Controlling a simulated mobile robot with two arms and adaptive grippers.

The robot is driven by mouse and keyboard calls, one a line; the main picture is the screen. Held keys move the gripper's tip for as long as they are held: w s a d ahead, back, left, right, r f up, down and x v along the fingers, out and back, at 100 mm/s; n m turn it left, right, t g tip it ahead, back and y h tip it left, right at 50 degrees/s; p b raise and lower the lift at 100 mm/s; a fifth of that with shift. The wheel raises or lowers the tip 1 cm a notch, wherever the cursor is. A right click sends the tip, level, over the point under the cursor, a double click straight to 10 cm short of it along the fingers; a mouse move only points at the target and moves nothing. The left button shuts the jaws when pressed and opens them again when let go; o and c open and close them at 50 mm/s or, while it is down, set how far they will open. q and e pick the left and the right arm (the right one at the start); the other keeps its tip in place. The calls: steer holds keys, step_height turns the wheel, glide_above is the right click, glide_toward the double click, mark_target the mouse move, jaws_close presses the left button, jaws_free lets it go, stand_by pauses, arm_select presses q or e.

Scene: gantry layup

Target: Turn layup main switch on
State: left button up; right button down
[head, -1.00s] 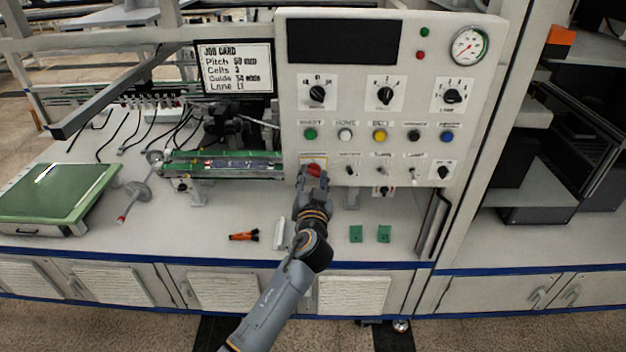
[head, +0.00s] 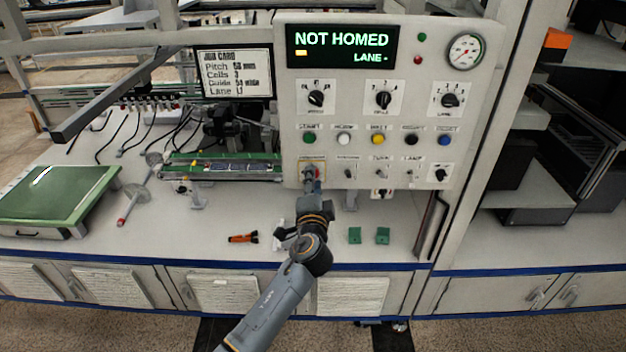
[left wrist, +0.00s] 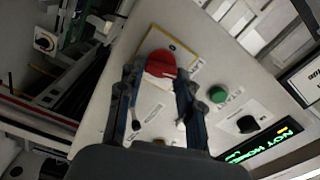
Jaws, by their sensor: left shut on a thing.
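The main switch is a red rotary knob on a yellow-edged plate (head: 318,163) at the lower left of the control panel (head: 360,205). In the left wrist view the red knob (left wrist: 160,66) sits between the two fingers of my left gripper (left wrist: 158,82), which is shut on it. In the head view my left gripper (head: 311,182) reaches up to the knob and covers most of it. The panel display (head: 345,46) is lit and reads "NOT HOMED" and "LANE -". My right gripper is not in view.
Selector knobs, coloured buttons and small toggles sit close around the switch. A gauge (head: 465,51) is at the panel's upper right. Orange-handled pliers (head: 243,238) and green blocks (head: 355,235) lie on the bench below. A job card (head: 234,72) hangs left of the panel.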

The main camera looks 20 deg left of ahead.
arm_select(q)
steer(key=shift+f+m+p, duration=0.1)
steer(key=shift+m+p, duration=0.35)
steer(key=shift+m, duration=1.15)
steer(key=o, duration=1.1)
steer(key=shift+o, duration=0.2)
steer(key=v, duration=1.2)
